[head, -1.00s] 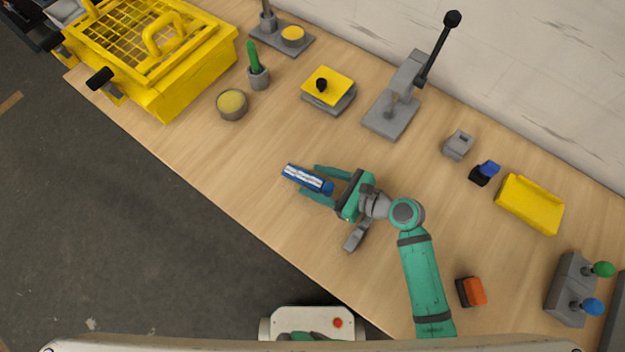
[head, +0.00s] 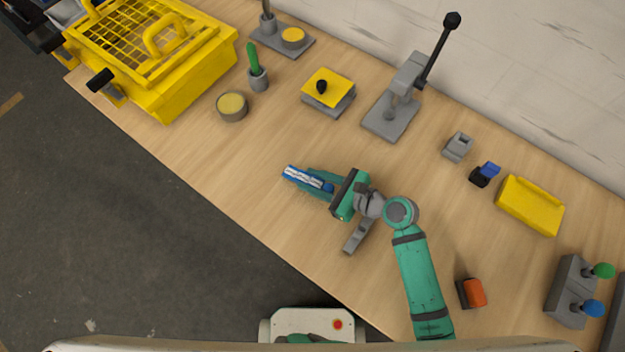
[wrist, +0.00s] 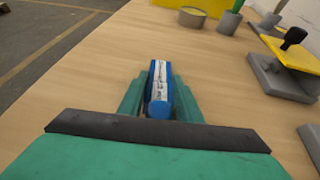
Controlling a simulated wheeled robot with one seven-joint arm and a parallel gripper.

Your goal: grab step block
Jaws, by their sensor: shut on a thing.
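A blue tube-shaped piece with a white printed label (head: 300,176) lies low over the wooden bench. My gripper (head: 312,181) has its green fingers along both sides of it and is shut on it. In the wrist view the blue piece (wrist: 159,88) sits between the fingers (wrist: 158,95), its labelled end pointing away; its near end shows dark blue. I cannot tell if it touches the bench. A small grey block with a notched top (head: 458,146), perhaps the step block, stands apart at the back right, away from my gripper.
A grey lever press (head: 392,115) and a yellow-topped grey block (head: 328,90) stand behind. A round tin (head: 232,106) and yellow cage (head: 150,60) are at left. A yellow tray (head: 530,204) and an orange-black block (head: 471,292) are at right. The bench's front edge is close.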

